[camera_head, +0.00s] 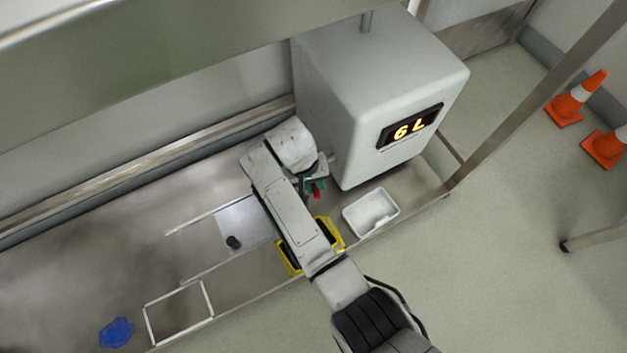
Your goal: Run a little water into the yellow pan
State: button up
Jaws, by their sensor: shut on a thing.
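The yellow pan (288,270) lies on the metal bench beneath my arm. My forearm covers its middle, so only its yellow edges and dark inside show on both sides. The large white tank (345,70) stands behind it, with a lit display (410,127) reading "6 L". My gripper (314,184) is at the lower left corner of the tank, shut on a small red part (317,191), seemingly the tap's handle. The fingers are small and partly hidden by my wrist. No running water can be made out, and the inside of the pan is mostly hidden.
A white tray (371,226) sits right of the pan. To the left are a pale plate (245,218) with a small black knob (233,242), an empty white frame (180,312) and a blue cloth-like thing (116,332). Orange cones (577,98) stand on the floor at right.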

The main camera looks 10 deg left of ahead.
grip_shut()
jog(key=shift+d+r+p, duration=0.15)
jog(key=shift+r+p, duration=0.05)
jog(key=shift+p, duration=0.4)
jog(key=shift+w+d+r+n+p, duration=0.15)
jog(key=shift+d+n+p, duration=0.3)
jog(key=shift+n+p, duration=0.55)
jog(key=shift+w+d+f+n+t+p, duration=0.35)
jog(key=shift+d+n+p, duration=0.15)
jog(key=shift+n+p, duration=0.5)
